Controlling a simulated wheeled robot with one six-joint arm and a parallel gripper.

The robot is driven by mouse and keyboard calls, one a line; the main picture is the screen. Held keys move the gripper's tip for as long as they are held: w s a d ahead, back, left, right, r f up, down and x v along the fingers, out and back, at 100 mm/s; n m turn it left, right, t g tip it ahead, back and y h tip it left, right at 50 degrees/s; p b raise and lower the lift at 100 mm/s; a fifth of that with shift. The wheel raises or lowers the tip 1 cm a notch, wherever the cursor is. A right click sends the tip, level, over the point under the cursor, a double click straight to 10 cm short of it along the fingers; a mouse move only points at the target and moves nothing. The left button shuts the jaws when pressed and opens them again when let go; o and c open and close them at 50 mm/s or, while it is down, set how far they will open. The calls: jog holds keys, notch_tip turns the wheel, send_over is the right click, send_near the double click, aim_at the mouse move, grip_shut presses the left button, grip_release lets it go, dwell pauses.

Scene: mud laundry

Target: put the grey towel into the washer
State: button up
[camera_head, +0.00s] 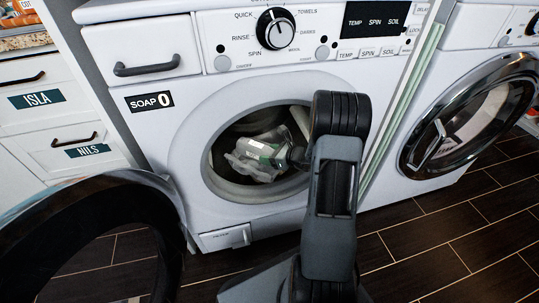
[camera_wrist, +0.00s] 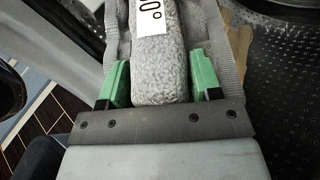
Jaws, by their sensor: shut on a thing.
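The washer (camera_head: 180,85) stands straight ahead with its round door (camera_head: 150,183) swung open to the left. My arm reaches into the drum opening. The grey towel (camera_head: 243,163), with a white label, is inside the opening in the head view. In the wrist view the grey towel (camera_wrist: 158,75) is a rolled, fuzzy grey bundle with a white tag. My gripper (camera_wrist: 160,85) has its green fingers on both sides of the towel and is shut on it. In the head view my gripper is partly hidden by my own arm. The perforated drum wall (camera_wrist: 285,45) shows at the right of the wrist view.
A second machine (camera_head: 460,120) with a closed chrome-rimmed door stands at the right. White drawers (camera_head: 50,120) labelled ISLA and NILS are at the left. The open washer door takes up the lower left. Dark floor (camera_head: 445,240) is clear at the lower right.

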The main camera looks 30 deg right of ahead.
jog(key=shift+f, duration=0.3)
jog(key=o, duration=1.1)
